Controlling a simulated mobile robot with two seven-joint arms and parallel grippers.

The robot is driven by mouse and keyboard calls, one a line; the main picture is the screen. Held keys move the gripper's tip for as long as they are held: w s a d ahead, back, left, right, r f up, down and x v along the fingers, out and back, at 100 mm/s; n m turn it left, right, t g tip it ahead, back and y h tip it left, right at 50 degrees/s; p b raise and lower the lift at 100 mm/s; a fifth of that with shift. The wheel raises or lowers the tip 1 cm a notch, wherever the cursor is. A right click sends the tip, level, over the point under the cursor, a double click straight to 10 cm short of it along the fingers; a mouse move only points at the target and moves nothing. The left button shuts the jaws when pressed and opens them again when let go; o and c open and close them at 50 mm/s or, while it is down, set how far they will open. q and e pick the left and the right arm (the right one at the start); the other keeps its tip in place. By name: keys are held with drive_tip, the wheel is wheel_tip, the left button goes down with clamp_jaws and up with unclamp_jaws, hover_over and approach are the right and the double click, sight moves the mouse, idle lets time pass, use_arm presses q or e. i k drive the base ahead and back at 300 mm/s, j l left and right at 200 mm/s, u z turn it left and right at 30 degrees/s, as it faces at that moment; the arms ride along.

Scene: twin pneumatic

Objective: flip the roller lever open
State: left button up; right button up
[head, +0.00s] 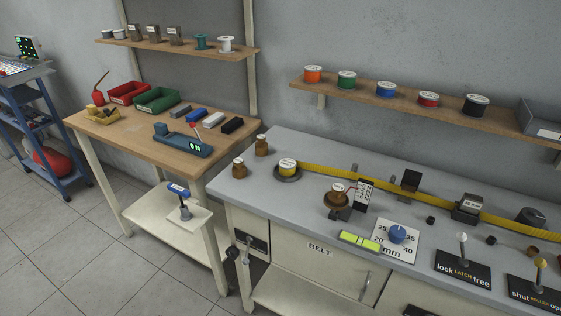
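The roller lever (540,275) stands at the right edge of the head view, on a black plate (522,289) printed "shut ROLLER open". It looks roughly upright with a pale tan tip; I cannot tell which side it is set to. The right part of the plate and the end of the word "open" are cut off by the picture edge. Neither of my grippers shows in this view.
Left of it is a similar latch lever (463,248) on a plate marked "lock LATCH free" (450,269). A yellow belt (400,193) runs along the grey bench (300,213) behind. A blue dial (397,234) and a green level (360,242) lie further left.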

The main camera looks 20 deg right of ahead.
sight(540, 262)
drive_tip(key=z, duration=2.35)
